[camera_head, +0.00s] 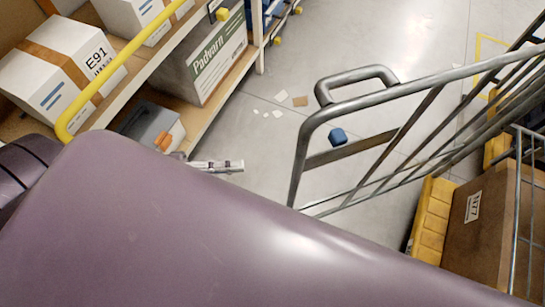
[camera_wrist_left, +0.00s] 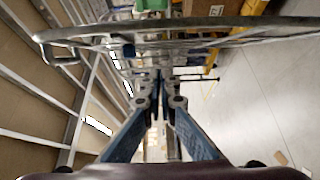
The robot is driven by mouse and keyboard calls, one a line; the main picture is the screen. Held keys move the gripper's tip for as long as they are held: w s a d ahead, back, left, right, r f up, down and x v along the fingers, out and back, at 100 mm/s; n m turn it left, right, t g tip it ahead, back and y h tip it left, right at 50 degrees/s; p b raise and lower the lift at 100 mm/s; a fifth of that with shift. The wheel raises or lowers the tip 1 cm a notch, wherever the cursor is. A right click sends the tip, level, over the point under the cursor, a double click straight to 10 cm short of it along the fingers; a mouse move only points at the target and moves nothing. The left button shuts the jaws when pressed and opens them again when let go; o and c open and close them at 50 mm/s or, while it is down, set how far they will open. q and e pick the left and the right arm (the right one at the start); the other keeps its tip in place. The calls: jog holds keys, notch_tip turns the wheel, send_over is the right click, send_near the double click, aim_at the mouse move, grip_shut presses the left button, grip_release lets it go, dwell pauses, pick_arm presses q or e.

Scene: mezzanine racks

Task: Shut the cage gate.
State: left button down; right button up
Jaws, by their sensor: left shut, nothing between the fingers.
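The cage gate (camera_head: 300,150) is a grey tubular metal frame with bars and a looped handle (camera_head: 357,78) at its outer end. It stands swung out from the cage (camera_head: 520,180) at the right, across the aisle floor. My left gripper (camera_head: 217,166) shows only as a small grey tip past my purple arm, left of the gate's free end and apart from it in the picture. In the left wrist view, my left gripper's (camera_wrist_left: 158,75) blue fingers are together and empty, and the gate's rail (camera_wrist_left: 205,24) crosses beyond them. My right gripper is not in view.
A shelf rack with a yellow edge rail (camera_head: 125,60) and boxes, including a Padvarn box (camera_head: 212,68), stands at the left. A cardboard box (camera_head: 485,225) sits in the cage. Paper scraps (camera_head: 298,101) lie on otherwise clear floor.

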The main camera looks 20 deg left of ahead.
pick_arm(q)
jog(key=w+d+b, duration=0.2)
jog(key=d, duration=0.9)
jog(key=shift+d, duration=0.25)
